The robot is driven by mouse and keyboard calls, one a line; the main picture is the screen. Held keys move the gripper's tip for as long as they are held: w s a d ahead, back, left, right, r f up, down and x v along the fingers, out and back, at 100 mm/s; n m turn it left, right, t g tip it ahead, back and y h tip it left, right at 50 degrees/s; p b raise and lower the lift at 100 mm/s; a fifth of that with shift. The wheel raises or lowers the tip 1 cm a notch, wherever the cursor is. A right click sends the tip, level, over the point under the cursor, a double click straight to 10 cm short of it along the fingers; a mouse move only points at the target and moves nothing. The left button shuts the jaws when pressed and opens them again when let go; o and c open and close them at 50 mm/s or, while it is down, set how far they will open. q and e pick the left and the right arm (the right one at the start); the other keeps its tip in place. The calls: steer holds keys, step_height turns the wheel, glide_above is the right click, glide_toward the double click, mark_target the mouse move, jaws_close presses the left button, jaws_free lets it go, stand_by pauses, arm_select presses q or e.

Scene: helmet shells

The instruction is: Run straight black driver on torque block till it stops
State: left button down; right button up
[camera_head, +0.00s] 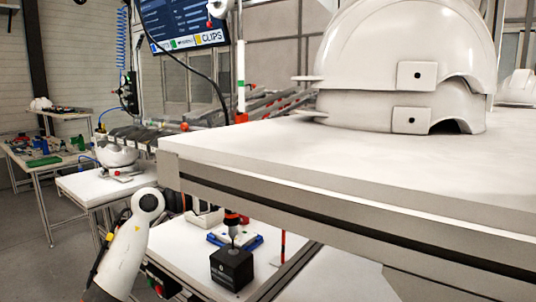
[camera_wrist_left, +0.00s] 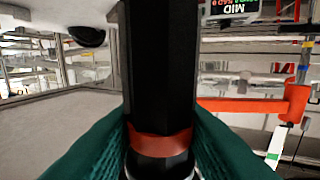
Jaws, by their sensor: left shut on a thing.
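The straight black driver (camera_wrist_left: 160,60), with an orange-red band, stands between the teal fingers of my left gripper (camera_wrist_left: 160,125) in the left wrist view. The gripper is shut on it. In the head view the driver's lower part (camera_head: 232,220) shows below the edge of the large table, upright, with its thin end down at the top of the black torque block (camera_head: 232,270). I cannot tell how firmly the tip sits in the block. The left gripper itself is mostly hidden behind that table edge in the head view. My right gripper is not in view.
A large white table (camera_head: 400,175) with stacked white helmet shells (camera_head: 410,60) fills the right and overhangs the lower bench (camera_head: 185,255). A blue tray (camera_head: 218,240) lies behind the block. An orange-red tool (camera_wrist_left: 250,105) hangs nearby in the wrist view.

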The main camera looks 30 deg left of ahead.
arm_select(q)
steer(key=shift+d+f+b, duration=0.1)
steer(key=shift+f+b, duration=0.3)
steer(key=shift+f, duration=0.25)
stand_by(1.3)
steer(key=shift+r, duration=0.1)
steer(key=shift+r+p, duration=2.2)
steer(key=shift+r, duration=0.9)
